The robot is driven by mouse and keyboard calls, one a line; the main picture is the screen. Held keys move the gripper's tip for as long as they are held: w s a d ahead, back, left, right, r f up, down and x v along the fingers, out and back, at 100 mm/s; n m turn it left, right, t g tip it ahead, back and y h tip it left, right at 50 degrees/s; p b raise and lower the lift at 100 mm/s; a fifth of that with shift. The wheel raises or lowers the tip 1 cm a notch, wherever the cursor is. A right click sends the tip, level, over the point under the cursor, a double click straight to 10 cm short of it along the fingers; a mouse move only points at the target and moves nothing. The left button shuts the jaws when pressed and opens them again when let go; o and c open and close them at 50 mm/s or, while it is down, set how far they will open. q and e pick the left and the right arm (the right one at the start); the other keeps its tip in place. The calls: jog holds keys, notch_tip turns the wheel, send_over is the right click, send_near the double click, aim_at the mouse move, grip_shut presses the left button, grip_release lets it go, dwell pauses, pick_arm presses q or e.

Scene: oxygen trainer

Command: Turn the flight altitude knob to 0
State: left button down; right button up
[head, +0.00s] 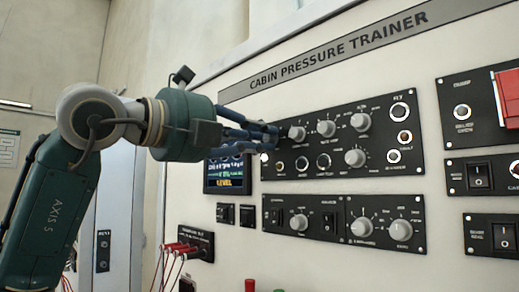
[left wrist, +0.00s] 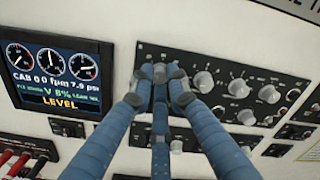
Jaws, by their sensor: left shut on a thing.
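My left gripper (head: 270,136) reaches in from the left to the upper left corner of the upper black knob panel (head: 377,172). In the left wrist view its three blue fingers (left wrist: 160,76) come together with their grey tips closed around a knob at that panel's left end. The fingertips hide most of this knob, so its pointer and scale cannot be read. Its label is too small or covered, so I cannot confirm from lettering that it is the flight altitude knob. My right gripper is not in view.
Close right of the fingers is another grey knob (head: 297,133), with several more beyond. A display (left wrist: 55,75) reading LEVEL sits left of the panel. Below are a lower knob panel (head: 330,232) and red plugs (head: 182,246). A red guard (head: 508,97) is far right.

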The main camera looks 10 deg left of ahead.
pick_arm(q)
jog(key=shift+r+n+b, duration=0.1)
jog(key=shift+n+b, duration=0.6)
jog(key=shift+n, duration=0.7)
jog(key=shift+a+r, duration=0.1)
jog(key=c, duration=1.9)
grip_release()
jog(key=shift+o, duration=1.1)
jog(key=shift+s+a, duration=0.1)
jog(key=shift+s, duration=0.1)
jog(key=v, duration=1.1)
jog(key=shift+s+a+f, duration=0.2)
jog(key=shift+s+f, duration=0.05)
jog(key=shift+s, duration=0.05)
